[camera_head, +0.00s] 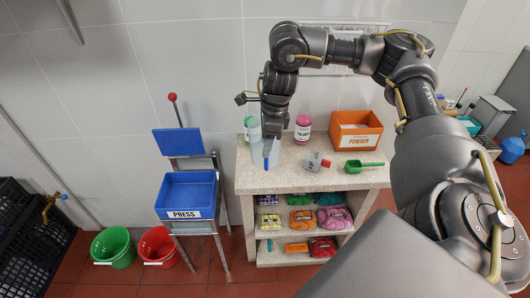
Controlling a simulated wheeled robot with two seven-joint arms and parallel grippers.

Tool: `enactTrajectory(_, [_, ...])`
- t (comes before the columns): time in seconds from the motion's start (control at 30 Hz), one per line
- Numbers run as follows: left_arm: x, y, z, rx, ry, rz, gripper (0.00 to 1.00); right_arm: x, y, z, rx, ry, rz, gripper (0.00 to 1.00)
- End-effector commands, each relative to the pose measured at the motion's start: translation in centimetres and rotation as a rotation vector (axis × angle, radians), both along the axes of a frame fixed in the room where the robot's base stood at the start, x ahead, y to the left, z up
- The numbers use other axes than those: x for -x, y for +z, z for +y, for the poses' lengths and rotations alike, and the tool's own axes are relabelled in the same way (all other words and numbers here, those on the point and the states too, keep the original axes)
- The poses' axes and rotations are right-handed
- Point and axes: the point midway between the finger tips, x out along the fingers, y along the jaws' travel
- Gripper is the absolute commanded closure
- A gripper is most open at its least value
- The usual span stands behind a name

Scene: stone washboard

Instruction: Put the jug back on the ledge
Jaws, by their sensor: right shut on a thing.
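My right gripper (270,140) points down over the left part of the stone counter (320,180). It is shut on a pale, translucent thing with a blue part (267,163), which seems to be the jug (254,134). My gripper and wrist partly hide it, and I cannot tell whether its base touches the counter. A pale rack or ledge (340,30) shows on the wall behind my right arm, mostly covered by it. My left gripper is out of view.
On the counter are a pink bottle (303,129), an orange POWDER box (356,131), a grey-and-red item (314,161) and a green scoop (361,167). A blue PRESS tray (187,193) and two buckets (158,247) stand left.

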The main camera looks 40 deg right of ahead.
Motion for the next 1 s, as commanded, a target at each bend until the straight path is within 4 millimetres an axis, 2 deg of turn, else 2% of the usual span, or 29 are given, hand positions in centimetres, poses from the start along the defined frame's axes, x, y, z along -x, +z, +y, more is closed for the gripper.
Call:
enactTrajectory(0.07, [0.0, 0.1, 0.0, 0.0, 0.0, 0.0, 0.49, -1.6, -1.1, -1.3, -0.001, -0.008, 0.005, 1.0])
enactTrajectory(0.1, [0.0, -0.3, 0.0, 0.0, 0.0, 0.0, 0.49, -2.1, -2.3, -1.6, -0.002, -0.005, 0.006, 1.0])
enactTrajectory(0.2, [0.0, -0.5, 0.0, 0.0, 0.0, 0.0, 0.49, -3.2, -4.1, -2.5, -0.001, -0.003, 0.005, 1.0])
enactTrajectory(0.33, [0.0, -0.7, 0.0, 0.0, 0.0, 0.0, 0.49, -4.3, -5.5, -3.2, -0.001, -0.001, 0.001, 1.0])
enactTrajectory(0.6, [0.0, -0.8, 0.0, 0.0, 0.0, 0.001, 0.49, -4.9, -6.2, -3.7, -0.001, 0.002, -0.001, 1.0])
enactTrajectory(0.8, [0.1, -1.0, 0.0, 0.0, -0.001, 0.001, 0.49, -5.1, -8.6, -4.0, -0.001, 0.001, 0.003, 1.0])
enactTrajectory(1.0, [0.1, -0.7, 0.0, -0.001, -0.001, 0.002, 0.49, -5.2, -9.7, -4.0, 0.0, 0.002, 0.0, 1.0])
